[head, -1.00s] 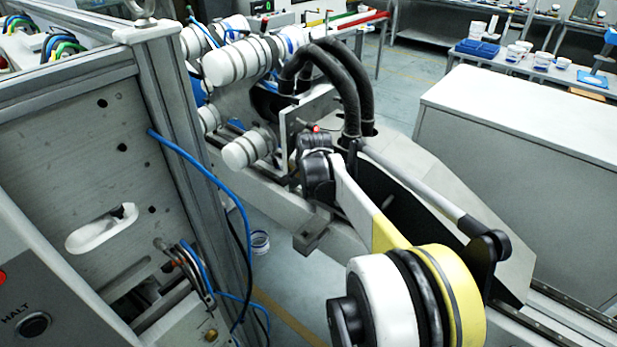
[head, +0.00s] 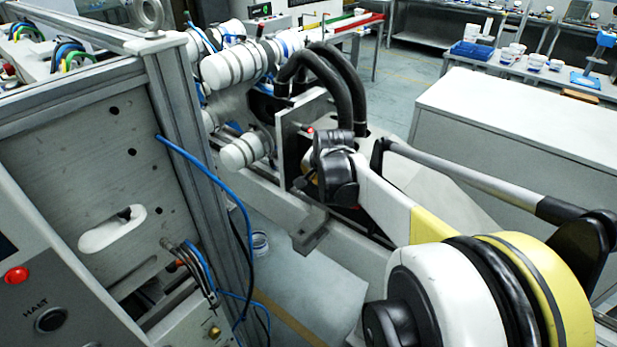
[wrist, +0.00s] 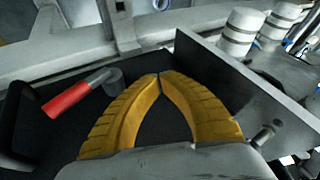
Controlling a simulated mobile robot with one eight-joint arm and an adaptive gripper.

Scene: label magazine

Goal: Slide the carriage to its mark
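In the wrist view, my gripper's two yellow ribbed fingers (wrist: 160,78) curve inward and meet at the tips, with nothing visible between them. They are over a dark plate or recess. A red handle (wrist: 72,98) on a short metal rod with a grey round end lies left of the fingers, apart from them. I cannot tell whether this is part of the carriage. No mark is recognisable. A small red tip (head: 310,130) shows there.
White cylinders (head: 228,70) and black hoses (head: 345,85) crowd the machine. A framed panel (head: 75,180) with blue cables stands left. A white cabinet (head: 520,120) stands right.

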